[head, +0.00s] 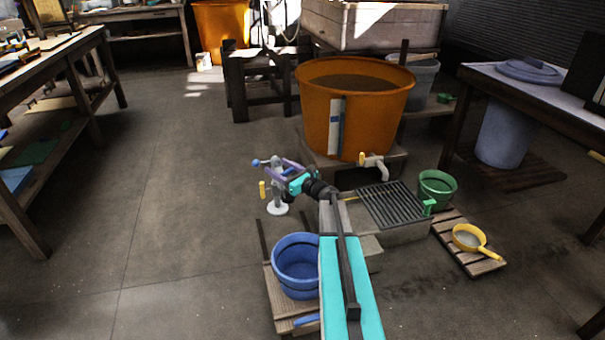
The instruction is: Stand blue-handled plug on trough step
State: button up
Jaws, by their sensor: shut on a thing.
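My gripper (273,166), with purple and turquoise parts, is left of the trough and shut on what looks like the blue-handled plug. The plug's round blue knob (256,163) sticks out to the left of the jaws. Much of the plug is hidden by the jaws. Just below is a pale grey upright piece (278,208) with a round white foot and a yellow handle at its left. I cannot tell whether it is part of the held thing. The grey trough (404,234) has a dark slatted grate. A lower ledge (371,247), perhaps its step, is partly hidden by my arm.
A large orange tub (312,100) with a yellow-handled tap (373,163) stands behind the trough. A blue bucket (297,266) on slats is in front. A green bucket (436,192) and yellow pan (467,239) are at right. The left floor is clear.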

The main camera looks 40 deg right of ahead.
jog(key=s+a+r+n+g+y, duration=0.2)
jog(key=s+a+r+n+y, duration=0.1)
jog(key=a, duration=0.9)
jog(key=s+a+r+n+g+y, duration=0.3)
jog(key=s+a+r+y, duration=0.2)
jog(key=a, duration=0.8)
jog(key=s+a+r+n+g+y, duration=0.2)
jog(key=s+a+r+n+y, duration=0.1)
jog(key=a, duration=1)
jog(key=s+r+y, duration=0.1)
jog(key=s+r, duration=0.1)
jog(key=s, duration=0.1)
jog(key=shift+s+r, duration=0.25)
jog(key=shift+r, duration=0.15)
jog(key=shift+d, duration=0.15)
